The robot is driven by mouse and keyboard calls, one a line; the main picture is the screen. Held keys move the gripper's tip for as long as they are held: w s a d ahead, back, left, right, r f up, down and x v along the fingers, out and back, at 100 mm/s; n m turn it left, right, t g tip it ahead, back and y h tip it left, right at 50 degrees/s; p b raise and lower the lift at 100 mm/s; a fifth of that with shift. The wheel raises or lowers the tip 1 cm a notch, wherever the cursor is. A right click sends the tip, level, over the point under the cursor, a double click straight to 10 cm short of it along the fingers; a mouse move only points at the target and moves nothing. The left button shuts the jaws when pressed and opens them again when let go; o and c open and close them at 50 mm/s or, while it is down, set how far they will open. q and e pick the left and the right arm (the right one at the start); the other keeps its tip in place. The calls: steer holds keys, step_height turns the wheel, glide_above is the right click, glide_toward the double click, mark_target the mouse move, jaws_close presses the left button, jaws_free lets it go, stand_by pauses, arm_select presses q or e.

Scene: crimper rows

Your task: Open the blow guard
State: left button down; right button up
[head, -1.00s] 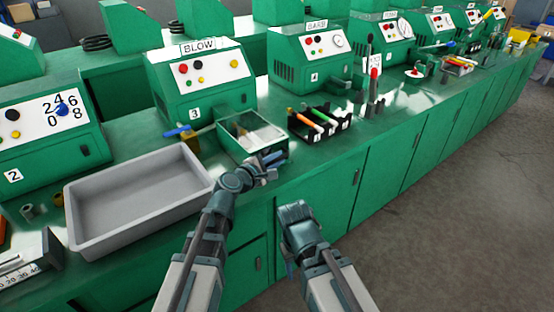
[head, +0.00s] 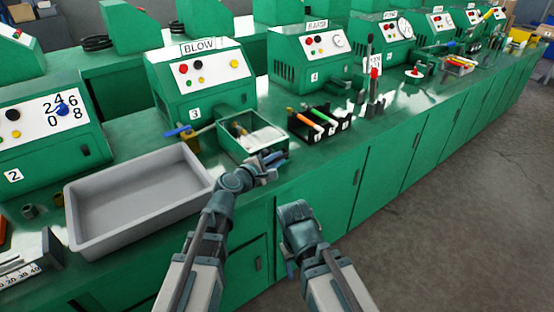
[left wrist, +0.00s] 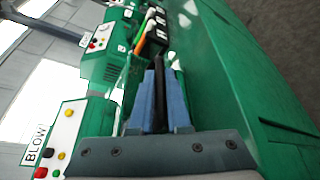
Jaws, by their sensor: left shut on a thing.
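The blow machine (head: 200,72), a green box with a BLOW label and the number 3, stands behind a green open-topped box (head: 229,150) on the bench. A pale, see-through guard (head: 264,139) covers the right part of this box; brownish parts show uncovered at its left. My left gripper (head: 274,159) is at the box's front right edge. In the left wrist view its blue fingers (left wrist: 163,100) are shut on a dark bar, seemingly the guard's handle (left wrist: 158,76). My right gripper (head: 293,222) hangs before the bench front, apart from everything; its fingers are unclear.
A grey tray (head: 72,205) lies left of the box, and a blue-handled valve (head: 178,131) stands close to its left side. A black rack (head: 318,128) with coloured-handled tools is just right. The floor at the right is clear.

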stand_by(0.3)
arm_select(q)
steer(key=w+r+n+p, duration=0.1)
steer(key=r+p, duration=0.2)
steer(key=p, duration=0.1)
steer(key=w+a+r+n+g+p, duration=0.1)
steer(key=r+p, duration=0.2)
steer(key=p, duration=0.1)
steer(key=w+a+r+n+p, duration=0.1)
steer(key=r+p, duration=0.3)
steer(key=shift+w+a+g, duration=0.2)
steer(key=shift+w+g, duration=0.1)
steer(key=w+a+r+n+g+h+p, duration=0.2)
steer(key=w+a+r+n+g+p, duration=0.25)
steer(key=w+a+r+p, duration=0.6)
steer(key=w+a+n+p, duration=0.2)
steer(key=w+a, duration=0.3)
steer(key=w, duration=0.6)
steer(key=shift+w+a+r+h, duration=0.15)
steer(key=shift+a+r+h, duration=0.1)
steer(key=shift+r+h, duration=0.15)
steer(key=c, duration=0.9)
jaws_free()
steer(key=shift+p, duration=0.3)
